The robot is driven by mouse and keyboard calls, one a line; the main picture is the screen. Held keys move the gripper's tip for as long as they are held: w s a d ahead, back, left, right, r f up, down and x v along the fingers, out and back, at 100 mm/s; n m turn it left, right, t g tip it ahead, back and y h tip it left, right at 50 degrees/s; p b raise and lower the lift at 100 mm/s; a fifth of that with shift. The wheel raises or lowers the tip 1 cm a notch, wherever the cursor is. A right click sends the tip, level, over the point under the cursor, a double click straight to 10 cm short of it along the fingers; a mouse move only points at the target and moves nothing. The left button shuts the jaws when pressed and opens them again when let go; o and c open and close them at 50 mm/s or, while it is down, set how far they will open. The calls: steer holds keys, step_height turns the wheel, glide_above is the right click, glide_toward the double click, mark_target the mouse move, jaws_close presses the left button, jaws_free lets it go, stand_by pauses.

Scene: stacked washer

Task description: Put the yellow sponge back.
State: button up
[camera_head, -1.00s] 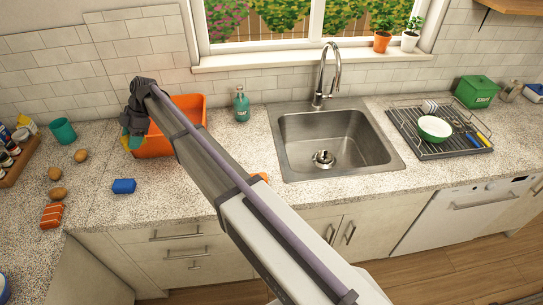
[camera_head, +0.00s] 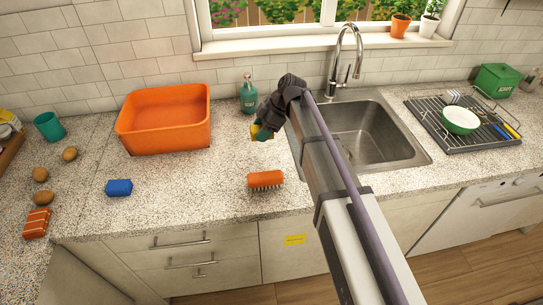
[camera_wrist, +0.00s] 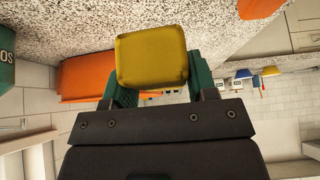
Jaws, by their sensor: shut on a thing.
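The yellow sponge (camera_wrist: 152,56) is held between the green fingers of my gripper (camera_wrist: 153,88) in the wrist view. In the head view my gripper (camera_head: 262,131) hangs above the counter, left of the sink and in front of the teal bottle. Only a little of the sponge's yellow shows there beside the fingers. The gripper is shut on the sponge and appears raised off the counter.
An orange tub (camera_head: 165,122) stands left of my gripper. An orange brush (camera_head: 265,180) lies in front of it, and a blue sponge (camera_head: 119,187) lies left. The sink (camera_head: 375,135) is to the right. A teal bottle (camera_head: 248,96) stands behind. Counter between tub and brush is clear.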

mark_target(257, 157)
step_height(257, 157, down, 10)
steer(key=b, duration=0.8)
steer(key=shift+r, duration=0.4)
steer(key=shift+f, duration=0.25)
steer(key=o, duration=0.8)
steer(key=shift+o, duration=0.2)
